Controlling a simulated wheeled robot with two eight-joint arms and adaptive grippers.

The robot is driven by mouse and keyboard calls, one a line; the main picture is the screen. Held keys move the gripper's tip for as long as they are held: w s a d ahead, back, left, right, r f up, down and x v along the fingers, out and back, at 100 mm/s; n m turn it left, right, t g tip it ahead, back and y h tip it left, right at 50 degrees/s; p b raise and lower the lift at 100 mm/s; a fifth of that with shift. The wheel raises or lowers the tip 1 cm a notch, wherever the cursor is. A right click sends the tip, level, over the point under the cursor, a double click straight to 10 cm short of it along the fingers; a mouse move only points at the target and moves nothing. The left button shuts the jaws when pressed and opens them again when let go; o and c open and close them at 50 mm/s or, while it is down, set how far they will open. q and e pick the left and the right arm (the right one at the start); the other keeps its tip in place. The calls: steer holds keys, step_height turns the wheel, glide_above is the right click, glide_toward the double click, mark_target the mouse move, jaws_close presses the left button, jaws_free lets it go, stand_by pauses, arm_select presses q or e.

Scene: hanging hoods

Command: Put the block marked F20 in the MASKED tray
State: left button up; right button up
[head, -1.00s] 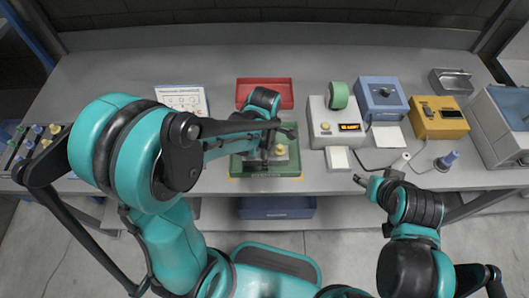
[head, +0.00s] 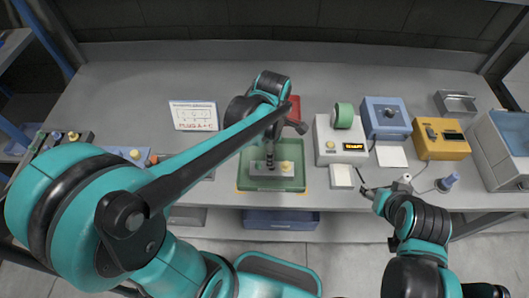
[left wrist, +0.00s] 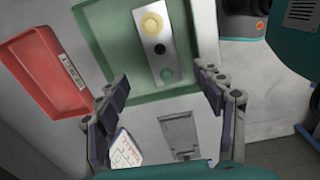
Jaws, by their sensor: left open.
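No block marked F20 can be read in either view, and the word MASKED cannot be made out on any tray. A red tray (left wrist: 62,78) has a white label too small to read; the head view shows only a strip of it behind my arm. A green tray (left wrist: 100,30) holds a metal plate (left wrist: 152,40) with yellow, black and green knobs. My left gripper (left wrist: 163,92) is open and empty above the bench, beside the green tray's edge; my arm mostly hides it in the head view. My right gripper (head: 365,190) is low at the bench front.
A card (head: 194,115) stands behind my left forearm. A white device (head: 340,138), blue box (head: 386,118), yellow box (head: 440,139) and metal tray (head: 456,103) line the right side. A blue bin (head: 280,220) sits below the bench. Cables lie near my right gripper.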

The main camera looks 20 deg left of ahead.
arm_select(q)
steer(key=s+a+r+m+t, duration=0.2)
steer(key=s+m+t, duration=0.1)
steer(key=m, duration=0.7)
steer(key=s+a+r+m+t, duration=0.3)
steer(key=s+m, duration=0.1)
steer(key=m, duration=0.6)
steer(key=shift+s+m+t, duration=0.3)
steer(key=shift+s+t, duration=0.05)
steer(key=shift+t, duration=0.05)
step_height(320, 180, down, 2)
steer(key=b, duration=0.2)
steer(key=shift+f+b, duration=0.25)
steer(key=shift+b, duration=0.05)
